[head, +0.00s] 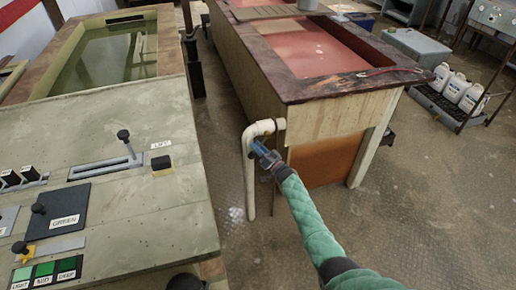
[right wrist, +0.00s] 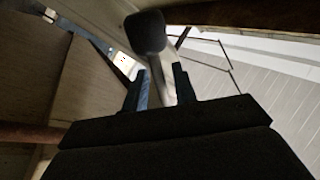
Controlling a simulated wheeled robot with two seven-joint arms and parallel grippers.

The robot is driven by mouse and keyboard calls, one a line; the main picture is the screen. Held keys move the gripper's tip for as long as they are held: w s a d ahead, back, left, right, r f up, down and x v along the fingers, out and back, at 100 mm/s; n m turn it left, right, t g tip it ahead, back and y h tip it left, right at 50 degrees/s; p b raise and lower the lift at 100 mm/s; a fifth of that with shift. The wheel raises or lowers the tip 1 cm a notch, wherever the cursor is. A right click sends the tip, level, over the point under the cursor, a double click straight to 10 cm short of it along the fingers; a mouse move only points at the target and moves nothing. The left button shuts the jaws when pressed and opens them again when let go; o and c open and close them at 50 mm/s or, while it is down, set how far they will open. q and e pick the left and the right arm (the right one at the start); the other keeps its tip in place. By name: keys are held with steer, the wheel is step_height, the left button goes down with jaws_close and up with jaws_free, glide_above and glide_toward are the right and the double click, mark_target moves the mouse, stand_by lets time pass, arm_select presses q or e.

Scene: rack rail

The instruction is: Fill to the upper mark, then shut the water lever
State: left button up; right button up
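My right gripper (head: 260,148), with blue fingers at the end of a green-sleeved arm, is beside the white bent pipe (head: 249,165) at the near corner of the red-liquid tank (head: 225,60). In the right wrist view its two fingers (right wrist: 160,90) stand apart. A black rounded knob (right wrist: 145,31) on a pale stem lies beyond them, the stem running down between the fingers in the picture. I cannot tell whether they touch it. No water lever is clearly identifiable in the head view, and no upper mark is readable. My left gripper is out of view.
A green-grey console (head: 110,220) with black-knobbed levers and labelled buttons fills the left front. A tank of greenish liquid (head: 105,60) stands behind it. White jugs (head: 455,88) sit on a rack at right. The floor (head: 430,200) at right front is clear.

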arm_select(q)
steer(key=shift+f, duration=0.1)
arm_select(e)
steer(key=shift+s+f, duration=0.1)
